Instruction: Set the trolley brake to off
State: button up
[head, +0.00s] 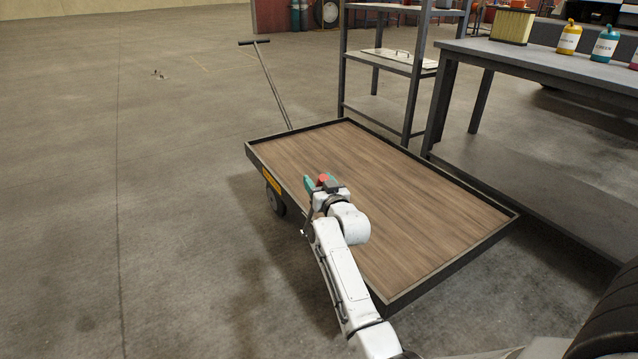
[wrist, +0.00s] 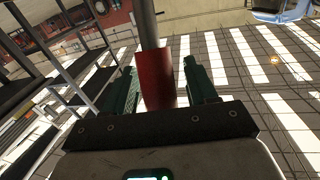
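The trolley (head: 400,205) has a brown wooden deck with a dark raised rim and stands on the concrete floor. A red grip on a grey rod, probably the brake lever, (wrist: 156,80) stands between the green fingers of my gripper (wrist: 161,76) in the wrist view. The fingers are apart on either side of it, with a gap showing on the right; contact on the left is unclear. In the head view my gripper (head: 321,182) is at the trolley's left long side, with the red grip (head: 323,178) partly hidden. The lever's base is hidden.
A pull handle (head: 268,85) rises from the trolley's far end. A metal shelf rack (head: 410,65) and a grey workbench (head: 560,62) with bottles stand close along the right side. The floor to the left is open.

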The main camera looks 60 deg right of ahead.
grip_shut()
dwell(0.3)
jog(key=shift+r, duration=0.1)
